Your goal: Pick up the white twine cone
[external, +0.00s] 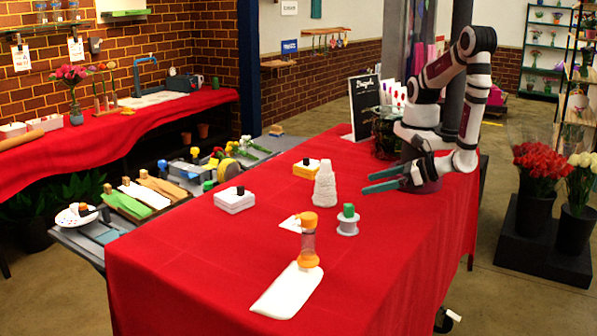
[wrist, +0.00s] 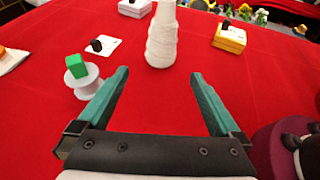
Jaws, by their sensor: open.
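The white twine cone (external: 325,186) stands upright on the red-covered table in the external view. In the wrist view the cone (wrist: 161,38) stands ahead of the fingertips, roughly centred between them, with its top cut off by the frame edge. My gripper (external: 367,182) is open, with teal fingers pointing left toward the cone and apart from it. In the wrist view my gripper (wrist: 160,75) has nothing between its fingers.
A white spool with a green block (external: 348,220) stands close in front of the cone. A yellow-and-white box (external: 306,168) and a white box (external: 235,200) stand behind and left. An orange-capped bottle (external: 308,240) stands by a white board (external: 287,291). The near right table is clear.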

